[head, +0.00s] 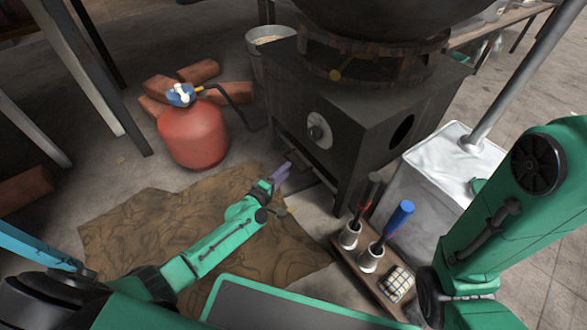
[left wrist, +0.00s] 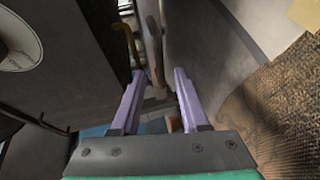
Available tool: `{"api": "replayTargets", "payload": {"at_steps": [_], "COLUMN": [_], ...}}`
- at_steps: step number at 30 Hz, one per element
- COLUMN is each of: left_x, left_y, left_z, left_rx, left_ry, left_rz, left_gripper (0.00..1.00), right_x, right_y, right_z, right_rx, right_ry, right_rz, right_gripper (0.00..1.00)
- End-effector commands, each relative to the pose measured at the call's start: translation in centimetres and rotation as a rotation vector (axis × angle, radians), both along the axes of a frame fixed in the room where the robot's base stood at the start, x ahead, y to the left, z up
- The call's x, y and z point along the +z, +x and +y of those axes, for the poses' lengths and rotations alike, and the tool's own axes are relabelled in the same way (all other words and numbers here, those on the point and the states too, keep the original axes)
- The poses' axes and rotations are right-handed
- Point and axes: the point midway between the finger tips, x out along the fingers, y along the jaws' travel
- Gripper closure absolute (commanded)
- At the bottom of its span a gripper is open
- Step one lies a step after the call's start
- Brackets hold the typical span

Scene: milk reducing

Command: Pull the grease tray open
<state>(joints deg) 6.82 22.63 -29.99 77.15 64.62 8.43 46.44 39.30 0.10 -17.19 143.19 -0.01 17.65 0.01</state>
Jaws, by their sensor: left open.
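The dark metal stove (head: 350,110) stands at upper middle in the head view, with a round dial on its front. Low on its front, a dark flat ledge (head: 302,163) near the floor looks like the grease tray; I cannot tell how far it is out. My left gripper (head: 281,173) is close in front of it, with purple fingers pointing at it. In the left wrist view, the open fingers (left wrist: 156,76) straddle the line of a narrow grey upright piece (left wrist: 155,45), perhaps the tray's front or handle. Contact cannot be told. My right gripper is out of view.
A red gas cylinder (head: 193,133) with a hose stands left of the stove, near bricks (head: 200,71). A brown mat (head: 150,230) lies on the floor. A wooden caddy (head: 375,285) with a blue-handled tool (head: 399,217) and a white bin (head: 445,165) are at right.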

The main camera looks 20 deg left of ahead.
Motion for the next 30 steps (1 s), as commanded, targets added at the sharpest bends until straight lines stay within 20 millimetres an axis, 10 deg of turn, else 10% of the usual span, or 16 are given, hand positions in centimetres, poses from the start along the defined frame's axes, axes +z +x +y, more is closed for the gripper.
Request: {"api": "replayTargets", "payload": {"at_steps": [6,16,20,30], "left_x": [-1.2,-1.0,-1.0,-1.0], "left_y": [4.4,5.3,5.2,5.2], "left_z": [-1.3,-1.6,-1.6,-1.5], "left_rx": [0.001,0.001,0.001,0.001], "left_ry": [0.0,0.0,0.001,0.001], "left_rz": [-0.002,0.001,0.0,0.001], "left_gripper": [0.55,0.55,0.97,1.0], "right_x": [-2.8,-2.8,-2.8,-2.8], "right_y": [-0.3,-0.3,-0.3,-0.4], "right_z": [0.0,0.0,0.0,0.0], "right_rx": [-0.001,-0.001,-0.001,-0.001], "right_ry": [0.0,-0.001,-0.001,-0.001], "right_rz": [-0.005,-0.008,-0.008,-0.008], "right_gripper": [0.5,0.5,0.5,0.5]}}
